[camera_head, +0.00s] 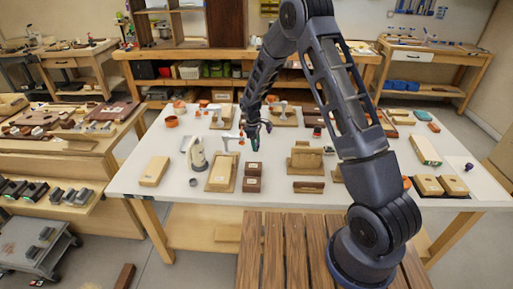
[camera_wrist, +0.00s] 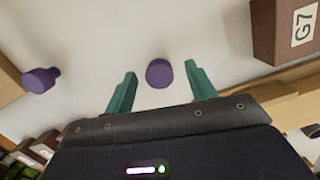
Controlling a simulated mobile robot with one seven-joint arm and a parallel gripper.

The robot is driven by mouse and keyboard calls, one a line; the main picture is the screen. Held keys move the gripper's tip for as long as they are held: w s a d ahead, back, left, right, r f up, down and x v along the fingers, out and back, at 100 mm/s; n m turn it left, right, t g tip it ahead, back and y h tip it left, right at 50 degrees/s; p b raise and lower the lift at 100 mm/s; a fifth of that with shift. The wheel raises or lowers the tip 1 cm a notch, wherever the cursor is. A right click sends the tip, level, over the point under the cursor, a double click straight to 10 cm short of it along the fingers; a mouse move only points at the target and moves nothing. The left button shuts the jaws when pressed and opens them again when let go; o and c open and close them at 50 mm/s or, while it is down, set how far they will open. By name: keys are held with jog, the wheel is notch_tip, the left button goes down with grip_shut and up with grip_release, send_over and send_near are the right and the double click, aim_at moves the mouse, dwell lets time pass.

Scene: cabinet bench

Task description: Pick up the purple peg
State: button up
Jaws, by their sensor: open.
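In the wrist view my gripper (camera_wrist: 160,69) is open, with its two green fingers apart. A round purple peg (camera_wrist: 159,74) stands on the white surface, seen end-on, and appears between the fingertips. I cannot tell how far below the fingers it is. A second purple piece (camera_wrist: 40,80), with a wide round end and a narrower part, shows at the left. In the head view my gripper (camera_head: 257,133) hangs over the middle of the white table. The purple peg by it is too small to make out there. Another small purple thing (camera_head: 469,167) sits at the table's right end.
The white table (camera_head: 210,195) holds several wooden blocks and fixtures. A dark brown block marked G7 (camera_wrist: 287,28) stands right of the fingers in the wrist view. A wooden block (camera_head: 154,171) lies further left.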

jog(key=shift+d+f, duration=0.1)
jog(key=shift+f, duration=0.65)
jog(key=c, duration=1.1)
jog(key=shift+o, duration=0.2)
notch_tip(320, 180, up, 20)
